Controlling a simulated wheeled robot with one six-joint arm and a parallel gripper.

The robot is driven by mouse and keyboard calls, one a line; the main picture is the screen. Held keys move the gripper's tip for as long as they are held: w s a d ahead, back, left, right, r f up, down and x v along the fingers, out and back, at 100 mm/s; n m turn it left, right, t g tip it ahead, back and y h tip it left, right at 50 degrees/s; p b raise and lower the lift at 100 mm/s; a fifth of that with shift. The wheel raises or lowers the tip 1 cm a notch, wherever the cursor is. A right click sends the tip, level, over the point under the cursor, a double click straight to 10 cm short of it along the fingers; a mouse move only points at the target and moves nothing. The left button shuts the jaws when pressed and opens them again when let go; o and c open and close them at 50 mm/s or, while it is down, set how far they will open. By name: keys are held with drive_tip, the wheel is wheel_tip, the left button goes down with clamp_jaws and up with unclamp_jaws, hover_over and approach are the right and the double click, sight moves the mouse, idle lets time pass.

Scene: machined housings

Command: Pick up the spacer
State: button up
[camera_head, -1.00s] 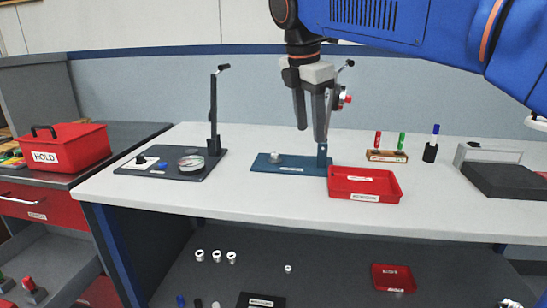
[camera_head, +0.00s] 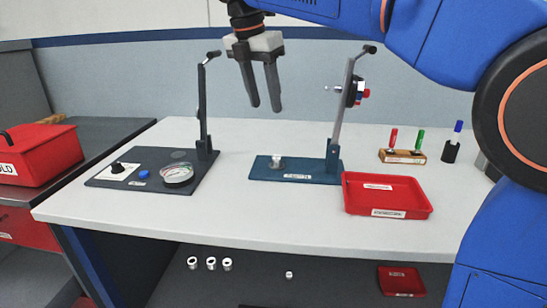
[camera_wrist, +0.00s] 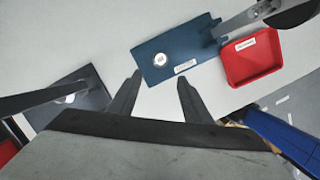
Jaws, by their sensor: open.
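A small silvery round part (camera_head: 276,162) stands on the blue fixture plate (camera_head: 300,174) on the bench. It also shows in the wrist view (camera_wrist: 160,59), on the plate (camera_wrist: 185,46). Three similar ring-like parts (camera_head: 211,263) sit in a row on the lower shelf, with a smaller one (camera_head: 289,274) to their right. I cannot tell which of these is the spacer. My gripper (camera_head: 265,107) is open and empty, above the bench and the blue plate. In the wrist view my gripper (camera_wrist: 160,78) has its fingertips apart, just below the silvery part in the picture.
A dark base (camera_head: 130,182) with a gauge (camera_head: 177,174) and post stands left. A marker holder (camera_head: 402,156) is at back right. The front bench strip is clear.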

hover_over(277, 157)
drive_tip(key=a, duration=0.1)
drive_tip(key=f, duration=1.1)
drive_tip(key=shift+s+a, duration=0.1)
drive_tip(key=shift+s, duration=0.3)
drive_tip(key=shift+x, duration=2.7)
drive_tip(key=shift+s+a, duration=0.1)
drive_tip(key=shift+s, duration=0.05)
drive_tip(key=shift+c, duration=0.7)
clamp_jaws()
